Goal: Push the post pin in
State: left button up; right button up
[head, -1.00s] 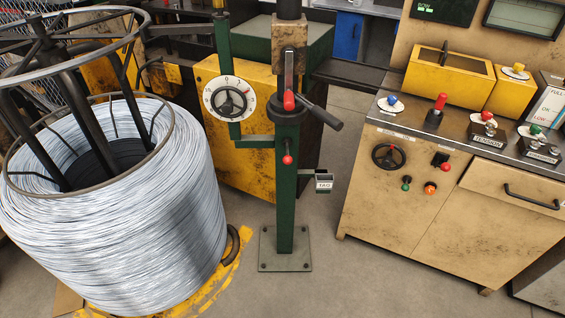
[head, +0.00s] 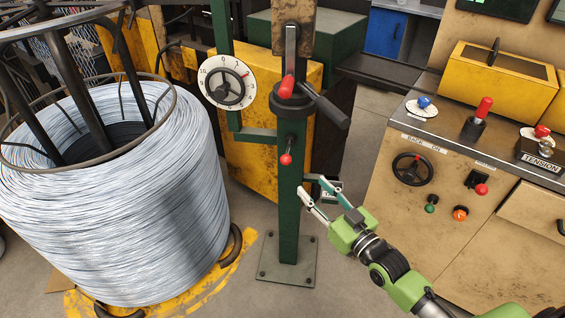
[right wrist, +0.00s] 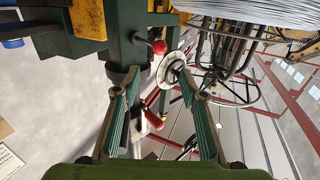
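The post pin (head: 286,159) is a small red-knobbed pin on the front of the green post (head: 288,213), below the black collar and lever. Its red ball also shows in the right wrist view (right wrist: 158,47), just beyond the fingers and close to the post. My left gripper is not in view.
A black lever (head: 325,104) and red-tipped handle (head: 287,87) stick out above the pin. A dial with a handwheel (head: 227,82) is left of the post. A large wire coil (head: 120,220) stands left, a control cabinet (head: 450,215) right.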

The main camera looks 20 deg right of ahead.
aim_at(289, 162)
jog(key=x, duration=1.3)
jog(key=shift+d+f, duration=0.1)
jog(key=shift+f, duration=0.05)
